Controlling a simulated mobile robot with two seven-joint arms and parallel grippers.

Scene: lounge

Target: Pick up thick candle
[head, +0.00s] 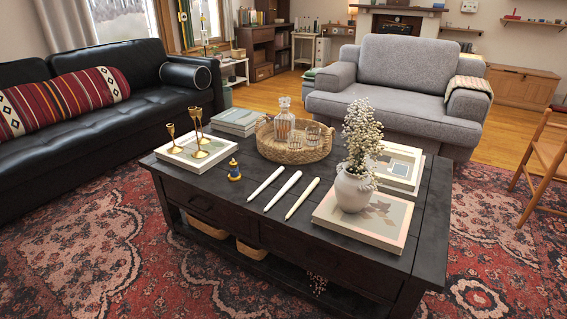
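Three white tapered candles lie side by side, slanted and apart, on the dark coffee table (225,198) in the head view. They are the left candle (266,183), the middle candle (283,191) and the right candle (302,199). The middle one looks slightly thicker, but the difference is too small to be sure. Nothing covers them. Neither of my grippers is in view.
A wicker tray (294,154) with a decanter and glasses stands behind the candles. A white flower vase (353,190) on a book is to their right. The table's front strip is bare.

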